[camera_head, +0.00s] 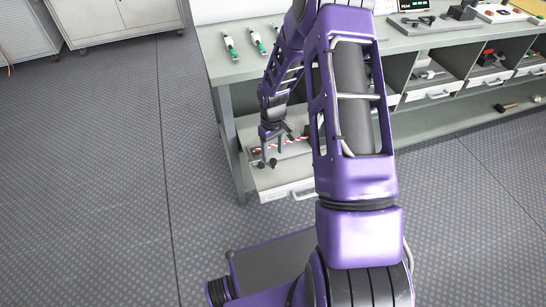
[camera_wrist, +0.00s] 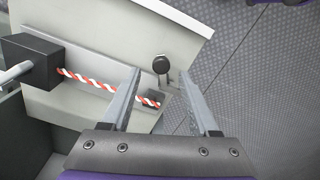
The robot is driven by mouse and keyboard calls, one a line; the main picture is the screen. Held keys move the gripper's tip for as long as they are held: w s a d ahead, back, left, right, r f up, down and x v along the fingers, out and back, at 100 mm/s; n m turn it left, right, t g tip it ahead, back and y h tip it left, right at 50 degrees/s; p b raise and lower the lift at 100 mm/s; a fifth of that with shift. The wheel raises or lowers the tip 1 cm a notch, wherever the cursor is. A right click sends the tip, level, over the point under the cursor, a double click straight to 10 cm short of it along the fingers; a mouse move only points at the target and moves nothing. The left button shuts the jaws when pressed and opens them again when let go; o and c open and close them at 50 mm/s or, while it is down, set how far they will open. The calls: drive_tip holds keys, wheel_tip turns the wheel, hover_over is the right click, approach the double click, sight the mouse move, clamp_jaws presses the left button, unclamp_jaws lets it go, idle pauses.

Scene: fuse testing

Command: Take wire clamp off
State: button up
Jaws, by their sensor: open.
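In the wrist view a red-and-white striped wire (camera_wrist: 90,80) runs from a black block (camera_wrist: 28,60) with a metal rod to a small dark piece (camera_wrist: 155,100) in the pale tray. I cannot tell for sure which part is the wire clamp. A round black knob (camera_wrist: 161,65) on a short dark stem stands at the tray's edge. My gripper (camera_wrist: 160,78) is open and empty, its two fingers on either side of the knob in the picture. Whether they touch it is unclear.
The pale drawer (camera_head: 284,193) sticks out under the grey workbench (camera_head: 226,72). The bench top and the bench's side are close to my arm. Cubbies with drawers (camera_head: 432,93) lie to the right. The floor (camera_head: 120,180) at left is clear.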

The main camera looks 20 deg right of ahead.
wheel_tip(320, 180, up, 13)
drive_tip(key=p, duration=0.1)
drive_tip(key=shift+p, duration=0.4)
